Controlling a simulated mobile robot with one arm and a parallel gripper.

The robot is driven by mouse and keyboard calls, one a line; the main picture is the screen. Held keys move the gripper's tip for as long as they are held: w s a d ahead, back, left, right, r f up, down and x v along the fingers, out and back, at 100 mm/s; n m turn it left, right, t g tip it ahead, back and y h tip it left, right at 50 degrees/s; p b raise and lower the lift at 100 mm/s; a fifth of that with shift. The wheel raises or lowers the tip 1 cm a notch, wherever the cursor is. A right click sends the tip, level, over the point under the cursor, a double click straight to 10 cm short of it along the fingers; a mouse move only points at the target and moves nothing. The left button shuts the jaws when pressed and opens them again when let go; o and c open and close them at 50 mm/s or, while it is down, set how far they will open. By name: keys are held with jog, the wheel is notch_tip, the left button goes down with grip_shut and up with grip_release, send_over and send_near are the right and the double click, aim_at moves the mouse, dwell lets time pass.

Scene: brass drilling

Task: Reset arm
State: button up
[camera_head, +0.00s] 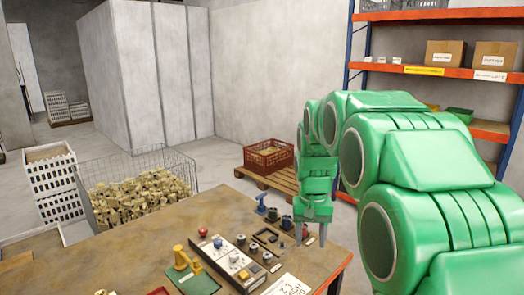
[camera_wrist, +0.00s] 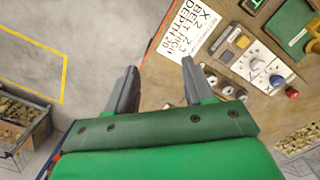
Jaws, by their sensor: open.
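My gripper (camera_head: 311,238) hangs at the end of my green arm, pointing down over the right end of the brown workbench (camera_head: 225,215). In the wrist view my gripper (camera_wrist: 160,72) has its two dark fingers wide apart with nothing between them. The bench edge and grey floor show beyond the fingers. The control panel (camera_head: 228,262) with knobs and buttons lies on the bench to the left of my gripper. It also shows at the upper right of the wrist view (camera_wrist: 262,60). The exact height of the fingertips above the bench is hard to tell.
A white printed sheet (camera_head: 288,286) lies near the panel. A yellow-handled tool (camera_head: 181,258) stands on a green plate (camera_head: 192,278). A wire basket of brass parts (camera_head: 140,195) is beyond the bench. A red crate (camera_head: 268,157) sits on a pallet, with shelving (camera_head: 440,70) at right.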

jog(key=s+d+f, duration=0.1)
jog(key=s, duration=1.7)
jog(key=s+d+n+g, duration=0.1)
jog(key=s, duration=1.7)
jog(key=shift+d+f, duration=0.25)
jog(key=shift+f, duration=0.15)
jog(key=shift+o, duration=0.6)
jog(key=shift+w, duration=0.1)
